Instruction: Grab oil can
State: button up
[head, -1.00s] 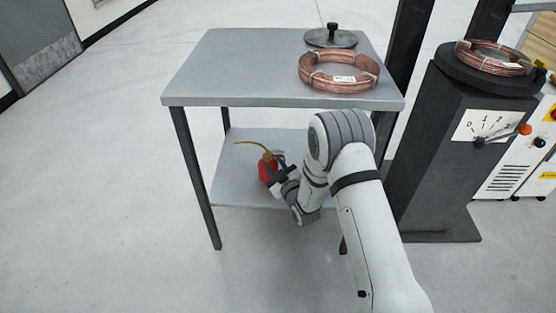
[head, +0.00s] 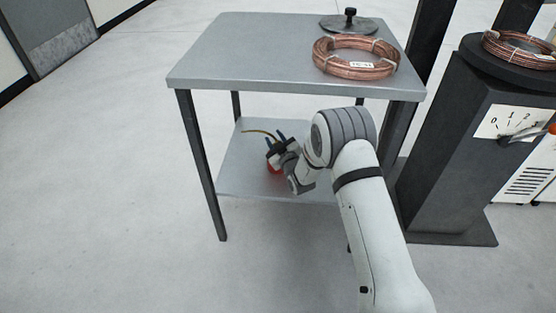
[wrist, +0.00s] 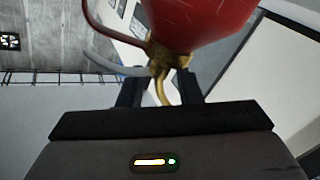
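The oil can is red with a brass neck and a thin curved spout. In the head view the red body (head: 273,169) shows on the lower shelf, mostly hidden behind my gripper (head: 275,142). In the wrist view the oil can (wrist: 205,22) appears upside down and close, at the top. Its brass neck lies at the gap between the two dark fingers of my gripper (wrist: 160,88). The fingers stand apart, with space visible beside the narrow brass part. I cannot tell whether either finger touches it.
The grey table (head: 225,55) has its top directly above the lower shelf (head: 236,178), with legs at the corners. A copper coil (head: 355,58) and a dark lidded disc (head: 348,24) rest on top. A dark scale (head: 450,140) stands right. Floor at left is clear.

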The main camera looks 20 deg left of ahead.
grip_shut()
dwell(1.4)
